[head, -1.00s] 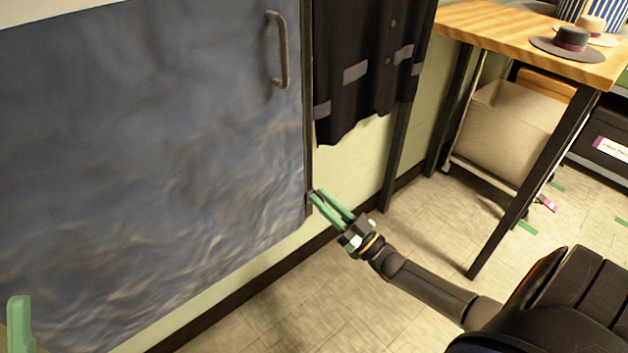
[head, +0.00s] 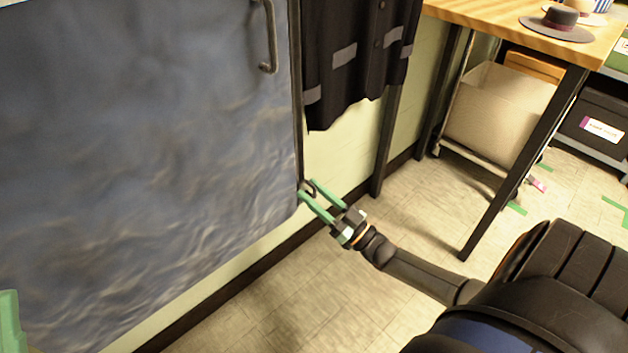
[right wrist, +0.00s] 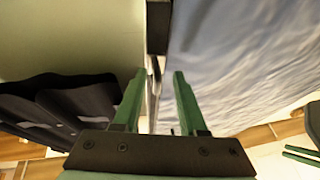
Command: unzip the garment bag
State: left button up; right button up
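The garment bag (head: 140,150) is a large blue-grey wrinkled panel filling the left of the head view, with a dark strip (head: 297,90) down its right edge. A small dark loop, perhaps the zipper pull (head: 307,187), sits low on that edge. My right gripper (head: 309,189) is open at the loop, with its green fingers either side of it. In the right wrist view the fingers (right wrist: 162,75) stand apart with the edge strip between them; contact cannot be told. My left gripper shows one green finger (head: 9,322) at the lower left, and its two fingers (right wrist: 302,154) look apart in the right wrist view.
A grey bar handle (head: 268,38) is high on the bag's right side. A dark coat (head: 350,60) hangs just right of it. A wooden table (head: 510,35) with hats (head: 557,24) and a beige bin (head: 500,103) stand at right. The floor in front is clear.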

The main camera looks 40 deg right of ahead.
jog(key=shift+d, duration=0.1)
jog(key=p+v, duration=0.1)
jog(key=v, duration=1.1)
jog(key=shift+s, duration=0.2)
